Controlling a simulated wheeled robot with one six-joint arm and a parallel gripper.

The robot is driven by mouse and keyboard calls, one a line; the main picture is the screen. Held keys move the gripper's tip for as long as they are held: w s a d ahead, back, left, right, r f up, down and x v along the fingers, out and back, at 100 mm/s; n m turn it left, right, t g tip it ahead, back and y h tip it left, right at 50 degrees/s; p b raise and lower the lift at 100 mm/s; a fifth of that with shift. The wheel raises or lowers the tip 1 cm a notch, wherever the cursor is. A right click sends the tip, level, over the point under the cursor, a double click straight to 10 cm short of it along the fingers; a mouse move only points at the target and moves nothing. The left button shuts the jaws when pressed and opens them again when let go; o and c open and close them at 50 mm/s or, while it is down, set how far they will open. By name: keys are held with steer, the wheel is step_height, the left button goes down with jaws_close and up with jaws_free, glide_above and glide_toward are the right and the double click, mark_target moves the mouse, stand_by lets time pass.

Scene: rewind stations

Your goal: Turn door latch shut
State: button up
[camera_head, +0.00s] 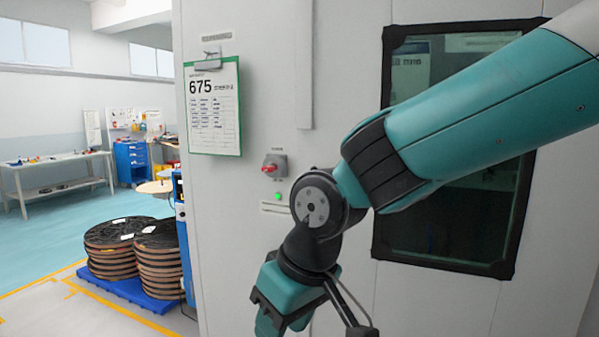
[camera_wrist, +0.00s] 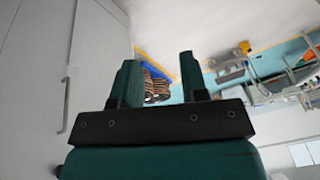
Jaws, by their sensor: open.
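A red rotary handle (camera_head: 274,165) on a grey plate sits on the white cabinet wall (camera_head: 245,235), with a green light below it. I cannot tell whether it is the door latch. In the wrist view a long grey bar handle (camera_wrist: 66,105) runs along the pale panel at the left. My gripper (camera_wrist: 158,62) is open, with nothing between its two fingers. In the head view it hangs at the bottom, low and right of the red handle and apart from it. My arm covers part of the panel and window.
A dark-framed window (camera_head: 445,235) is behind my arm. A clipboard (camera_head: 213,105) marked 675 hangs above the red handle. Stacked dark reels (camera_head: 115,248) stand on a blue pallet (camera_head: 130,290) at left. A workbench (camera_head: 55,160) is farther back. The floor between is clear.

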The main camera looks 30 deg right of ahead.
steer(key=w+d+m+t+h, duration=0.2)
steer(key=w+d+m, duration=0.1)
steer(key=w, duration=0.4)
steer(key=w+d+m+t+h, duration=0.2)
steer(key=w+d, duration=0.1)
steer(key=w, duration=0.4)
steer(key=m+t+h+b, duration=0.2)
steer(key=m+t+h, duration=0.2)
steer(key=m+h, duration=0.7)
glide_toward(312, 168)
steer(key=w+d+p, duration=0.1)
steer(key=d+p, duration=0.1)
steer(key=w+d+n+h+p, duration=0.1)
steer(key=w+d+p, duration=0.1)
steer(key=p, duration=0.1)
steer(key=w+d+f+n+p, duration=0.1)
steer(key=w+d+p, duration=0.1)
steer(key=p, duration=0.1)
steer(key=shift+w+d+h, duration=0.1)
steer(key=shift+h, duration=0.2)
steer(key=shift+w+d+f, duration=0.2)
steer(key=shift+w+d, duration=0.25)
steer(key=shift+d, duration=0.05)
jaws_close()
